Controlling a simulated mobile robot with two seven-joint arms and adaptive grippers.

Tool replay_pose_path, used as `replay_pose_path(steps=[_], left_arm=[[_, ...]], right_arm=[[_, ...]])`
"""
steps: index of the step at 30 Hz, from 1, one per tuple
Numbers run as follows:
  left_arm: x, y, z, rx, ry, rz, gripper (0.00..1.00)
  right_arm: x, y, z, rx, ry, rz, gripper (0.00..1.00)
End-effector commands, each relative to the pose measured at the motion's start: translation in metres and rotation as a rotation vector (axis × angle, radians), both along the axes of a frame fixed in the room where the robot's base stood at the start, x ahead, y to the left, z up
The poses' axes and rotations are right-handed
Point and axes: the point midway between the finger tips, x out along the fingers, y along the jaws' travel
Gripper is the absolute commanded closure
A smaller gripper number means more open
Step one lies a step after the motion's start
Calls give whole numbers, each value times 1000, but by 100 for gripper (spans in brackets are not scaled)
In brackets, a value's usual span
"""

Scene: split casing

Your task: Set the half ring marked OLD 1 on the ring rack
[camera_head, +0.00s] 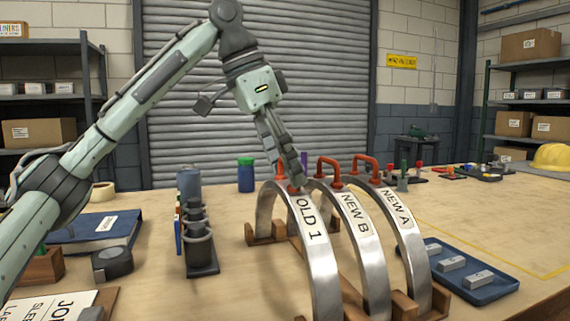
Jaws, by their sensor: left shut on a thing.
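The half ring marked OLD 1 (312,232) is a steel arch standing upright, with a red handle on top largely hidden by my left gripper (297,180). That gripper comes down from above and is shut on the handle. The wooden ring rack (265,232) shows in parts under and behind the arches. OLD 1 is at the left of the row; its near foot runs to the picture's bottom edge, so I cannot tell whether it is seated. Half rings NEW B (357,232) and NEW A (402,228) stand to its right with red handles. My right gripper is not in view.
A blue tray (497,293) with grey blocks lies right of the rack. A dark stand (203,268) with round parts, a tape measure (112,263) and a blue folder (75,238) lie left. A blue-green can (245,175) stands behind.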

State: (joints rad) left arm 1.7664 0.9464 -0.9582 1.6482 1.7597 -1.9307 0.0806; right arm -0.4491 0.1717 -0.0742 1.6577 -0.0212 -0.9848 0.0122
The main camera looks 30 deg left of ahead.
Motion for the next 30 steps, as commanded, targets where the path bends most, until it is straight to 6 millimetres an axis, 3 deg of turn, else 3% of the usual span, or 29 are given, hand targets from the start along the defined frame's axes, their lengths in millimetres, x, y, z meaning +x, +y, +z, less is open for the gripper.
replay_pose_path(steps=[6,7,12,23,30], left_arm=[[0,0,5,-6,-12,0,98],[0,0,5,-6,-12,0,34],[0,0,3,-4,-7,0,14],[-1,1,-1,3,7,0,14],[-11,9,36,-1,-3,1,14]], right_arm=[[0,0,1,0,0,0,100],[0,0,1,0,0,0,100],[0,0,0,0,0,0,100],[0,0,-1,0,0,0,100],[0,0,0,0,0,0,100]])
